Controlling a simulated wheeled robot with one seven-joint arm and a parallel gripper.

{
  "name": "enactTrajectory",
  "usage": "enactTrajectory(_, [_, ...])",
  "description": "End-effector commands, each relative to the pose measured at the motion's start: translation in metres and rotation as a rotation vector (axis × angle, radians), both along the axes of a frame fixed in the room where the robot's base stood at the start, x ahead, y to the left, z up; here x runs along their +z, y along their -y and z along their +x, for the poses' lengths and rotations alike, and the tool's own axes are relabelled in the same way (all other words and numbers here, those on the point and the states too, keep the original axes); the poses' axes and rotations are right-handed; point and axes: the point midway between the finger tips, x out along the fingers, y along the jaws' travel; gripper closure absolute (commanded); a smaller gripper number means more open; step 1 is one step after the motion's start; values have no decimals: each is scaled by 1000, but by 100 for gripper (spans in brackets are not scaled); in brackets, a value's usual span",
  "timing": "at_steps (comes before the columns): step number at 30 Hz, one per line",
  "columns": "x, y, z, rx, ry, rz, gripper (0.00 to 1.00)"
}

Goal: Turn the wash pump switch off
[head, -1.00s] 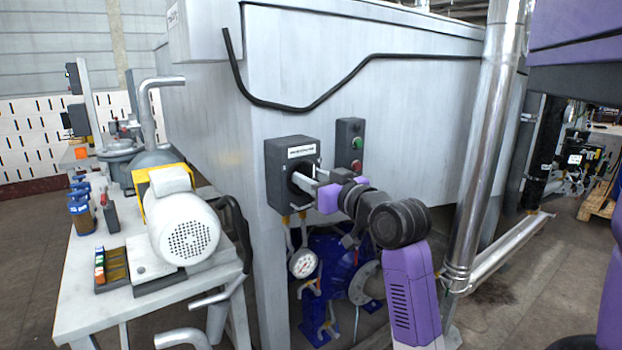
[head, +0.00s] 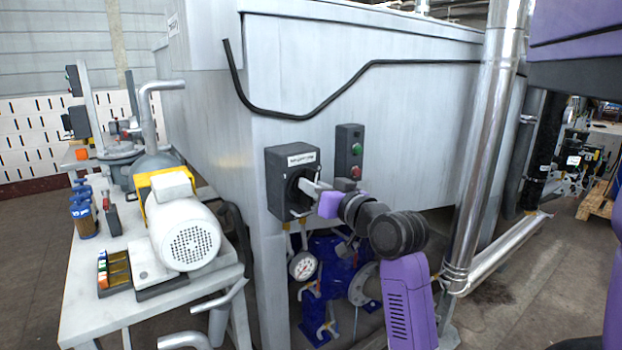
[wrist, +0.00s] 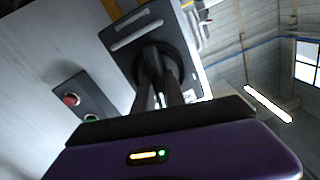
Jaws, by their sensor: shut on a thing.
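The wash pump switch is a dark grey box (head: 275,182) with a white label, fixed to the side of the big grey metal cabinet. A round black rotary knob sits on its front. My gripper (head: 303,184) reaches in from the right, its fingers at the knob. In the wrist view the switch box (wrist: 193,42) fills the upper middle, and my gripper (wrist: 160,78) is shut on the knob's handle in front of the round black collar. The fingers hide much of the handle, so its exact angle is hard to tell. The label is too small to read.
A control box (head: 349,150) with green and red buttons is just right of the switch, close to my wrist. A gauge (head: 302,266) and blue pump (head: 325,255) are below. A white motor (head: 184,232) stands on the left bench. A vertical metal pipe (head: 486,150) rises at right.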

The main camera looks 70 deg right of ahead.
Motion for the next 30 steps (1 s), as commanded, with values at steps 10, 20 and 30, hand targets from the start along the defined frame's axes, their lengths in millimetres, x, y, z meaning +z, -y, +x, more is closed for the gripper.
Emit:
enactTrajectory(10, [3,2,-1,1,167,284,100])
enactTrajectory(20, [0,4,-3,-1,331,552,100])
enactTrajectory(30, [-3,5,-4,-2,499,824,100])
